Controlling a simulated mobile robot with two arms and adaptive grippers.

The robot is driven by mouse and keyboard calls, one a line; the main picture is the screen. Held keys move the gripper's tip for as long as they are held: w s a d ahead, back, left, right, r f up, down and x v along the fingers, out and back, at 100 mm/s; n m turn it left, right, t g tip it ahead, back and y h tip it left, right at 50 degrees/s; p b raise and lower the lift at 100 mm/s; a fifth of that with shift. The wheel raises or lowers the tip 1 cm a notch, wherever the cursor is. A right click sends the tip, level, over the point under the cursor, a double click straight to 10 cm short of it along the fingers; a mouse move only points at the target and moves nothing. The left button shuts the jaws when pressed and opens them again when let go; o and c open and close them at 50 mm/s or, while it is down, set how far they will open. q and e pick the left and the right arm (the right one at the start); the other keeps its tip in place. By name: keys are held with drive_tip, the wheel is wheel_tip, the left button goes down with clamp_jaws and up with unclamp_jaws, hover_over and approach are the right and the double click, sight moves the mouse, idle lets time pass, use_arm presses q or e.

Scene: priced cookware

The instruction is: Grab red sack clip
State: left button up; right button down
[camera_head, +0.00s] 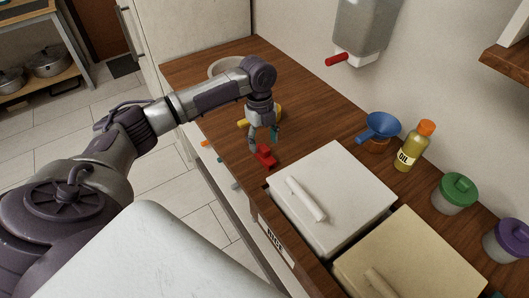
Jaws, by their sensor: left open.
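A small red clip (265,157) lies on the brown wooden counter (320,122), just behind the left corner of a white lidded bin. My left gripper (263,143) points down right over the clip, its fingers apart. The fingertips are close to the clip's upper side; I cannot tell whether they touch it. Nothing shows held between the fingers. My right gripper is not in view.
The white bin lid (345,195) with a handle and a cream lid (415,262) fill the near counter. A yellow item (244,123) and a bowl (226,66) lie behind my gripper. A blue funnel (383,124), oil bottle (413,148) and lidded jars line the wall.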

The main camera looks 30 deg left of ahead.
sight(264, 147)
use_arm(q)
drive_tip(key=shift+s+f, duration=0.1)
drive_tip(key=shift+f, duration=0.45)
drive_tip(key=f, duration=0.1)
drive_tip(key=f+p, duration=0.1)
drive_tip(key=f, duration=0.1)
drive_tip(key=shift+d+f, duration=0.2)
drive_tip(key=shift+f, duration=0.55)
drive_tip(key=c, duration=1.1)
drive_tip(key=shift+c, duration=0.3)
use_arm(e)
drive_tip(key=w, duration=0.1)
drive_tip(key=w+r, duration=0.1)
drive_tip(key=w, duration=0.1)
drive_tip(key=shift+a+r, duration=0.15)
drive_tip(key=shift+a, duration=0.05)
